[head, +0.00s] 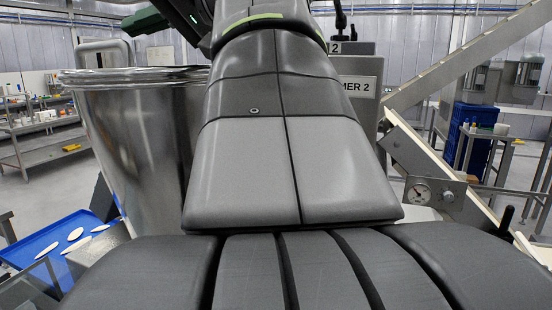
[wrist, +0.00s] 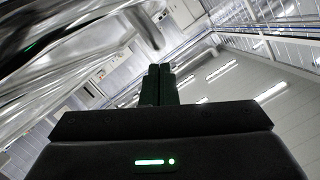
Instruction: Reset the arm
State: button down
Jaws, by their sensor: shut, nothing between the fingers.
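My gripper (wrist: 160,72) shows in the middle of the wrist view. Its two dark fingers are together with nothing between them. They point up toward the ceiling lights, and a shiny metal surface (wrist: 60,45) is close on their left. In the head view my own arm fills the middle of the picture, and its grey covers hide much of what is behind.
A large steel vessel (head: 145,150) stands close to my arm on the left. A blue tray (head: 45,245) with several pale flat pieces lies at lower left.

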jog(key=shift+x, duration=2.2)
jog(key=w+r+m+p, duration=0.1)
jog(key=p, duration=0.1)
jog(key=w+r+m+p, duration=0.1)
jog(key=p, duration=0.1)
jog(key=shift+d+r+g+y, duration=0.3)
jog(key=shift+d+r+g, duration=0.1)
jog(key=shift+w+d+r+m+p, duration=0.15)
jog(key=shift+w+r+m+p, duration=0.1)
jog(key=shift+w+m+p, duration=0.25)
jog(key=shift+w+d+r+m+p, duration=0.2)
jog(key=shift+w+m, duration=0.1)
jog(key=shift+m, duration=0.3)
jog(key=shift+f, duration=0.1)
